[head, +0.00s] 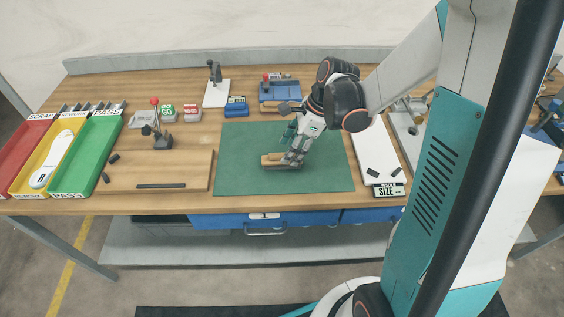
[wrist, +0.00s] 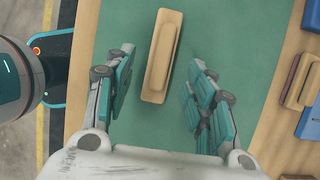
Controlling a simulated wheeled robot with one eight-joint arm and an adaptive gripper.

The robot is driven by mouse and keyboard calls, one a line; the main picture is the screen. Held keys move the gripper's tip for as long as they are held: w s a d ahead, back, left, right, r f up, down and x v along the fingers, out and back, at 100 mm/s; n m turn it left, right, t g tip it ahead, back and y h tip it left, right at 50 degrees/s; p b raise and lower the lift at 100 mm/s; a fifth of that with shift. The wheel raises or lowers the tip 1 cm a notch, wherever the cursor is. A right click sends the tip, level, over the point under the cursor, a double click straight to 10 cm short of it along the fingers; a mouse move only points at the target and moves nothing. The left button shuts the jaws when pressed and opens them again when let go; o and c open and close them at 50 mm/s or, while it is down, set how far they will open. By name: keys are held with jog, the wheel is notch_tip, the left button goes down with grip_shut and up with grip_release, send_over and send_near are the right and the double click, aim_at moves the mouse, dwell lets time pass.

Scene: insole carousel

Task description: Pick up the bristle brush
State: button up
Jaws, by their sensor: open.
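The bristle brush (head: 271,159) lies on the green mat (head: 235,150), near its front edge. It has a tan wooden body with a raised grip on top; its bristles cannot be made out. My gripper (head: 291,160) reaches down over the brush's right part in the head view and hides some of it. In the wrist view the brush (wrist: 162,55) lies lengthwise between the two spread fingers of my gripper (wrist: 160,72), with a gap on each side. The gripper is open and holds nothing.
Left of the mat is a wooden board (head: 160,172) with a dark bar. Red, yellow and green trays (head: 92,150) stand far left. A blue fixture (head: 279,95) stands behind the mat, and a white size plate (head: 372,160) is to its right. The mat's left half is clear.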

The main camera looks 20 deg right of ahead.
aim_at(282, 154)
jog(key=b+x, duration=0.1)
jog(key=x, duration=0.1)
jog(key=b+x, duration=0.1)
jog(key=x, duration=0.2)
jog(key=shift+w+a+r, duration=0.15)
jog(key=shift+a, duration=0.2)
grip_shut()
jog(key=shift+r, duration=0.1)
notch_tip(282, 154, up, 20)
jog(key=p, duration=0.7)
jog(key=c, duration=0.6)
grip_release()
jog(key=c, duration=0.4)
jog(key=shift+c, duration=0.2)
